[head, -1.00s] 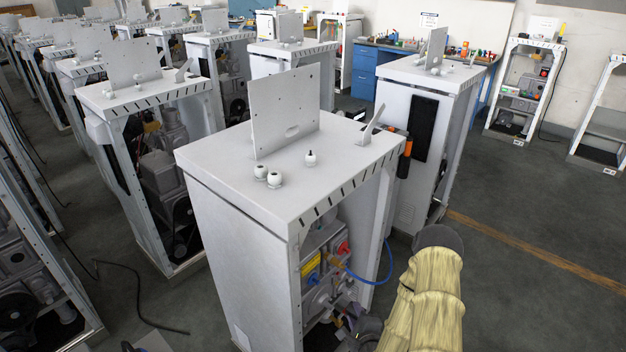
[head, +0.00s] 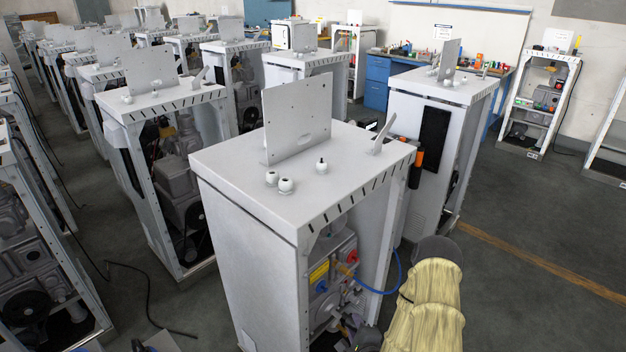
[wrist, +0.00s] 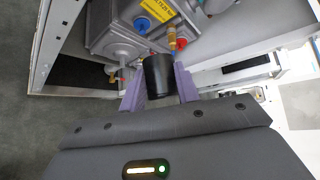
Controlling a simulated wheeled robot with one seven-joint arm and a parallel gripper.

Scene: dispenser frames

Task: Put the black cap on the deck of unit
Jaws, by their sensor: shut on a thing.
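The black cap (wrist: 158,76) is a short dark cylinder held between the two purple fingers of my gripper (wrist: 159,85) in the wrist view. My gripper is shut on it, in front of the open side of a unit with grey machine parts behind it. In the head view the nearest unit (head: 250,265) is a tall white cabinet. Its flat pale deck (head: 318,203) carries an upright plate and small white fittings.
The upright plate (head: 297,118) stands on the deck's far side, with a small tilted bracket (head: 381,137) at the right. White fittings (head: 286,184) sit near the front. A blue hose (head: 385,289) loops from the unit's open side. Another unit (head: 432,145) stands close behind at right.

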